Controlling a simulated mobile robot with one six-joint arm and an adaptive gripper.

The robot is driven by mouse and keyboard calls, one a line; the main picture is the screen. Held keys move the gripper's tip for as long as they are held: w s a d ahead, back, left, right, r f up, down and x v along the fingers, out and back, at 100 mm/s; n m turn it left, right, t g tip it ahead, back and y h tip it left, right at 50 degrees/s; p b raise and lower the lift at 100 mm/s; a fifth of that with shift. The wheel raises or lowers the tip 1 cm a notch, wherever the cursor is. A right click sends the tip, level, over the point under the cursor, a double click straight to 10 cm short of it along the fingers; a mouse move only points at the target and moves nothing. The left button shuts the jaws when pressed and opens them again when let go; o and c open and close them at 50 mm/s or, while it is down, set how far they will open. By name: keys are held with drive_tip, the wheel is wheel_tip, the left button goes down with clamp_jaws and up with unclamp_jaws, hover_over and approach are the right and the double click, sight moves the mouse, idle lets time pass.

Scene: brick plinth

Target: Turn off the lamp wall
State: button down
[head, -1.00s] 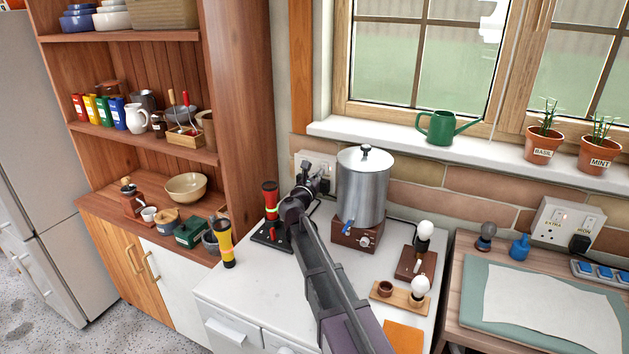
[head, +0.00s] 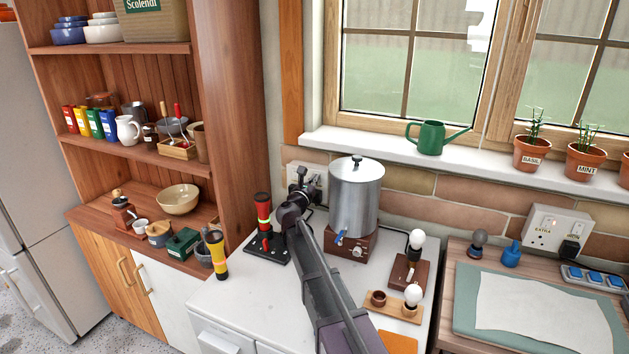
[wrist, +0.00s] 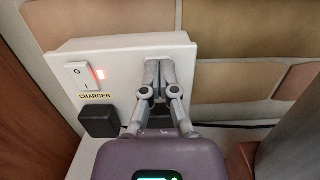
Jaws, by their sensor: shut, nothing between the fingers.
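A white double socket plate (wrist: 65,58) is on the wall in the wrist view. Its left rocker switch (wrist: 82,76) is marked "CHARGER" and has a lit red light beside it, with a black plug (wrist: 99,121) below. My gripper (wrist: 155,76) is shut and empty, its fingertips in front of the plate's right half. They hide most of the switch there and any label or light; I cannot tell whether they touch it. In the head view my gripper (head: 300,183) is at this plate (head: 317,172), left of the metal urn. No "lamp" label is readable.
The metal urn (head: 355,200) stands close right of my gripper. A red-and-black torch (head: 264,215) on a dark base is to its left. Bulbs on wooden bases (head: 408,270) stand front right. Another socket plate (head: 548,226) is at the far right.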

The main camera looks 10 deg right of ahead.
drive_tip(key=r+p+v, duration=0.1)
drive_tip(key=r+v, duration=0.2)
drive_tip(key=v, duration=1)
drive_tip(key=shift+s+a+p, duration=0.25)
drive_tip(key=shift+s+p, duration=0.15)
drive_tip(key=shift+s, duration=0.05)
drive_tip(key=shift+r, duration=0.1)
drive_tip(key=shift+s, duration=0.1)
